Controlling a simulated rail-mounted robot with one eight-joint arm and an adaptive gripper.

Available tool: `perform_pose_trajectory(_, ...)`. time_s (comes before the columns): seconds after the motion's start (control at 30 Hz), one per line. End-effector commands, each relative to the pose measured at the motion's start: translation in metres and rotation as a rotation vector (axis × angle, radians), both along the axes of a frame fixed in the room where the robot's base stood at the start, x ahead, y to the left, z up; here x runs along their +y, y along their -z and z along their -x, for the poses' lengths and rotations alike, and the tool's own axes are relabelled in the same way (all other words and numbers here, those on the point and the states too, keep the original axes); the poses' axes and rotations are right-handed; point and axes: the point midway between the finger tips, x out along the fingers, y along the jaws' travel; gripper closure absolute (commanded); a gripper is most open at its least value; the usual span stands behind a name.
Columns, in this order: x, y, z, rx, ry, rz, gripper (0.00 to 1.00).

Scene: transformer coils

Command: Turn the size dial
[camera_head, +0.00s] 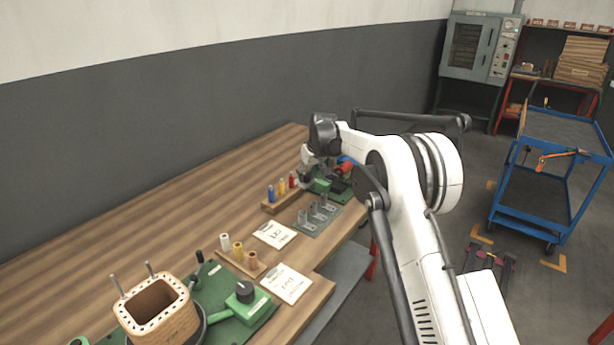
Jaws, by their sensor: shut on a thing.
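My gripper (311,158) points down at the far right end of the wooden bench, over a green-based device (336,190) with red and blue parts. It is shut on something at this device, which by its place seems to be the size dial. The dial itself is hidden behind the fingers and wrist, so its setting and markings do not show.
The bench's back left is clear.

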Motion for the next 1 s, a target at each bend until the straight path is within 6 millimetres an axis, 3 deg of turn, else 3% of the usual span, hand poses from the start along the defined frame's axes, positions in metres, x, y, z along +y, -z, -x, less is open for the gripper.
perform_pose_trajectory(0.3,0.000,0.000,0.000,0.001,-0.001,0.001,1.00)
perform_pose_trajectory(0.33,0.000,0.000,0.000,0.001,-0.001,0.001,0.71)
perform_pose_trajectory(0.47,0.000,0.000,0.000,0.001,0.000,0.001,0.55)
perform_pose_trajectory(0.77,-0.001,-0.002,0.001,0.000,0.000,0.000,0.55)
perform_pose_trajectory(1.0,-0.007,-0.029,0.009,0.000,0.000,0.000,0.55)
